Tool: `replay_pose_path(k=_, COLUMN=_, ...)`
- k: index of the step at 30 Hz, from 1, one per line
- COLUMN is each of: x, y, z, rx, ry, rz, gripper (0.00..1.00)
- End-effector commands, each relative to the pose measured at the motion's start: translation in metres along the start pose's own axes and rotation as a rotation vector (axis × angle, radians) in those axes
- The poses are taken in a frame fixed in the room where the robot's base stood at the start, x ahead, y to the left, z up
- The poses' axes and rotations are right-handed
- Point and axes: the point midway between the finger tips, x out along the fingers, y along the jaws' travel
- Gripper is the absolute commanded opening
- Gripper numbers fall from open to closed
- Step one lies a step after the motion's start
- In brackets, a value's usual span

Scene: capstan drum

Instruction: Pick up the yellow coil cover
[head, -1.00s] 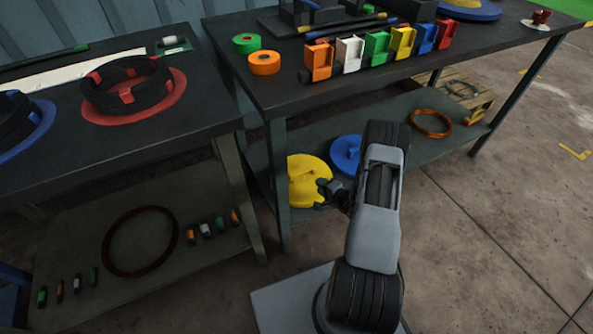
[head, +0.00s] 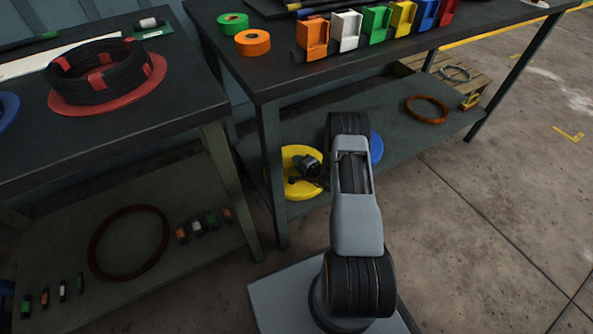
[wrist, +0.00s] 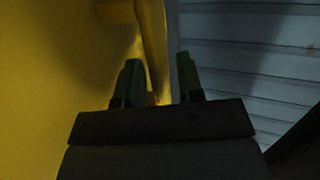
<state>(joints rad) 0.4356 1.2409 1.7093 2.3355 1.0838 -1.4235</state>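The yellow coil cover (head: 293,190) is on the lower shelf of the right bench, near its left leg. My gripper (head: 304,162) is in front of it in the head view and hides part of it. In the wrist view the yellow cover (wrist: 50,80) fills the left side, very close. My gripper (wrist: 160,82) shows two green fingertips standing apart there. A narrow yellow edge of the cover runs down into the gap between them, nearer the left finger. I cannot tell whether either finger touches it.
A blue cover (head: 376,148) sits just right, partly behind my arm. A copper ring (head: 427,109) lies farther right on the shelf. The bench leg (head: 272,175) stands close to the left of the yellow cover. The bench top (head: 268,80) overhangs the shelf.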

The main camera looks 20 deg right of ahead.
Motion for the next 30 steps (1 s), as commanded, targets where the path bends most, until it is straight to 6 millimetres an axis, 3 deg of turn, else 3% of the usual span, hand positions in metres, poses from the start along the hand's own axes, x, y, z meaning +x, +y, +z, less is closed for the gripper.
replay_pose_path(k=7, x=0.029, y=0.001, z=-0.001, rx=-0.001, ry=-0.001, rz=0.0, gripper=0.34)
replay_pose_path(k=17, x=0.033, y=0.0, z=-0.001, rx=0.001, ry=0.0, rz=0.0, gripper=0.34)
replay_pose_path(k=27, x=0.033, y=0.0, z=-0.001, rx=0.0, ry=0.0, rz=0.0, gripper=0.01)
replay_pose_path(k=30, x=0.033, y=-0.001, z=-0.001, rx=-0.001, ry=0.0, rz=0.0, gripper=0.0)
